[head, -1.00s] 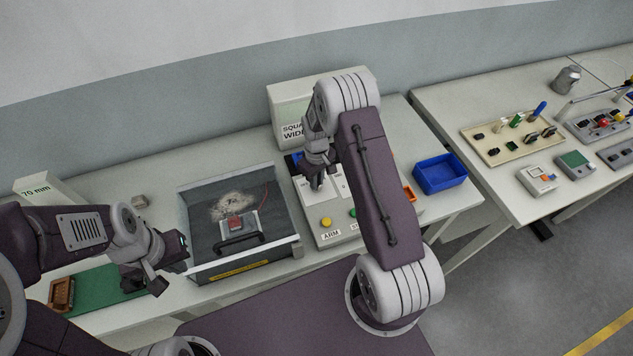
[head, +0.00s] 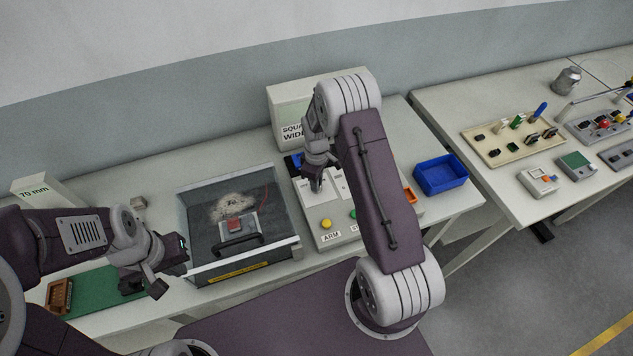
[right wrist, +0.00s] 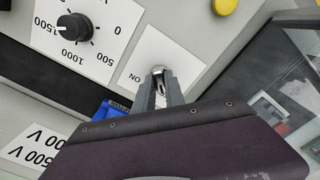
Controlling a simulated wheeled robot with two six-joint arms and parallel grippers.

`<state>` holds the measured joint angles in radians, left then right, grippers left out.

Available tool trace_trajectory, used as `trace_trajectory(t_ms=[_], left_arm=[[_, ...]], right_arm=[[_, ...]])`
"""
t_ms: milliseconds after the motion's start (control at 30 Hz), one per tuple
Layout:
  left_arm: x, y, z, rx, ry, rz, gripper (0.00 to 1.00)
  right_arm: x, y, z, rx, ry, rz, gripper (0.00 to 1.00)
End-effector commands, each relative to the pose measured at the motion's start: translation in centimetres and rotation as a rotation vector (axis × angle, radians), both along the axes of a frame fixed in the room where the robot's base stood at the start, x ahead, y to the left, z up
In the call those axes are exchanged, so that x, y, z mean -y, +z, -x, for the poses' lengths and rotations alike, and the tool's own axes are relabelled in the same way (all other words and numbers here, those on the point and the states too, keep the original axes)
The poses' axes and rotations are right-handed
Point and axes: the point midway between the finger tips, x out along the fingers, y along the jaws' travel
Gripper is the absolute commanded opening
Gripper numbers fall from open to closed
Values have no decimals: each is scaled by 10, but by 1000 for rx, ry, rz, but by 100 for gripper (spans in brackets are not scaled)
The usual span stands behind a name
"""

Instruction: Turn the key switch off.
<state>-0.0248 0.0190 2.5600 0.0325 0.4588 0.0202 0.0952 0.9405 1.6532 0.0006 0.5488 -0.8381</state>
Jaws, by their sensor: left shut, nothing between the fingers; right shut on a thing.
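The key switch (right wrist: 157,71) is on a white plate of the grey control panel, with the word ON printed beside it. My right gripper (right wrist: 161,84) is shut on its key, with its two fingers on either side. The fingers hide much of the key, so I cannot tell its exact angle. In the head view the right gripper (head: 317,186) points down at the panel (head: 322,241), and the switch is hidden there. My left gripper (head: 182,253) is shut and empty, left of the grey tray and above the table.
A black dial (right wrist: 75,27) with printed numbers is near the switch. A yellow button (head: 326,223) marked ARM is at the panel's front. A blue bin (head: 440,174) stands to the right.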

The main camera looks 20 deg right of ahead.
Motion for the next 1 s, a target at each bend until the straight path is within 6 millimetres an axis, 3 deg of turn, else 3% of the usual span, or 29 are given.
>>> trace_trajectory(t_ms=[233, 267, 300, 333, 667, 1000], left_arm=[[0, 0, 0, 0, 0, 0, 0], [0, 0, 0, 0, 0, 0, 0], [0, 0, 0, 0, 0, 0, 0], [0, 0, 0, 0, 0, 0, 0], [0, -1, 0, 0, 0, 0, 0], [0, -16, 0, 0, 0, 0, 0]], right_arm=[[0, 2, -3, 8, 3, 1, 0], [0, 2, -3, 8, 3, 1, 23], [0, 2, -2, 7, 3, 2, 34], [0, 2, -2, 6, 3, 1, 36], [0, 4, -2, 5, 1, 1, 36], [0, 72, -2, 8, 2, 2, 36]])
